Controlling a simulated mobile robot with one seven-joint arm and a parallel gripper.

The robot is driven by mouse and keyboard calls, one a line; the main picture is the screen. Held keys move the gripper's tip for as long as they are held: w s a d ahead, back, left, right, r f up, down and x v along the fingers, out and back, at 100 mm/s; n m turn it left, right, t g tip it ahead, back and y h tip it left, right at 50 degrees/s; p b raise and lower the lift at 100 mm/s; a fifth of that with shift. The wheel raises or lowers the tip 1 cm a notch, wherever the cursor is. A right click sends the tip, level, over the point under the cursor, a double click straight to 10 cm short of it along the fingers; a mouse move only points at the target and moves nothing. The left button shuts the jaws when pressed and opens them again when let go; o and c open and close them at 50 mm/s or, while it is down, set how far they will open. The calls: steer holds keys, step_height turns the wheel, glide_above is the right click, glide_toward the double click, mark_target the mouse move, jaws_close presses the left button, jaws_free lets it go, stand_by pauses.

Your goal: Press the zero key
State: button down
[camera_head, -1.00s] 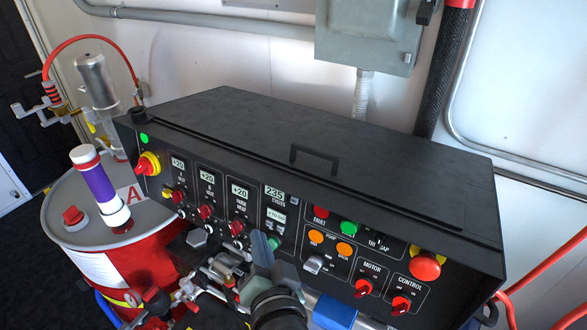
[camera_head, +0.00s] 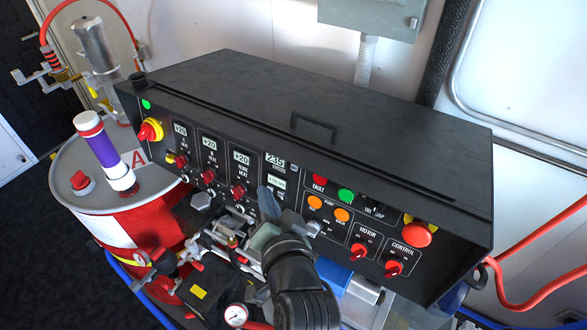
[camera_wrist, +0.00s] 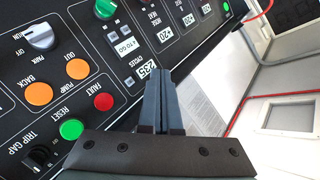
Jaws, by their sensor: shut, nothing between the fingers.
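The black control panel (camera_head: 330,185) has a counter section with a "235 CYCLES" display (camera_head: 275,162) and a second, smaller display (camera_head: 276,182) below it. Both also show in the wrist view, the 235 display (camera_wrist: 147,70) just left of my fingertips and the "TO GO" display (camera_wrist: 123,44) further up and left. Small dark keys (camera_wrist: 130,82) sit beside the displays; I cannot read which is the zero key. My gripper (camera_head: 266,192) is shut and empty, in front of the counter section; it also shows in the wrist view (camera_wrist: 164,78). Contact with the panel cannot be told.
Right of the counter are a red fault lamp (camera_head: 320,181), a green reset button (camera_head: 346,195), two orange pump buttons (camera_head: 341,215) and a red emergency stop (camera_head: 418,235). Red heat knobs (camera_head: 238,191) lie left. A red drum (camera_head: 140,220) and fittings stand lower left.

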steer(key=shift+w+d+f+b, duration=0.2)
steer(key=shift+w+d+b, duration=0.25)
steer(key=shift+w+d, duration=0.35)
steer(key=shift+w+d+f+b, duration=0.2)
steer(key=shift+w+d+b, duration=0.25)
steer(key=shift+w, duration=0.55)
steer(key=shift+w+d+f+b, duration=0.2)
steer(key=shift+w+d+b, duration=0.2)
steer(key=shift+w+d, duration=0.4)
steer(key=shift+w+a, duration=0.1)
steer(key=shift+w+d, duration=0.25)
steer(key=shift+w, duration=0.1)
steer(key=shift+w+d+f+b, duration=0.1)
steer(key=shift+w+d+b, duration=0.15)
steer(key=shift+w+b, duration=0.1)
stand_by(0.7)
steer(key=shift+s+a, duration=0.1)
steer(key=shift+s, duration=0.05)
steer(key=shift+s+a+p, duration=0.4)
steer(key=shift+s+p, duration=0.1)
steer(key=shift+s, duration=0.1)
steer(key=shift+s+a+r+p, duration=0.2)
steer(key=shift+s+a+p, duration=0.3)
steer(key=shift+s, duration=0.15)
steer(key=shift+s+a+r+p, duration=0.2)
steer(key=shift+s+a+p, duration=0.25)
steer(key=shift+s, duration=0.2)
steer(key=shift+s+a+r+p, duration=0.2)
steer(key=shift+s+a+p, duration=0.25)
steer(key=shift+s, duration=0.2)
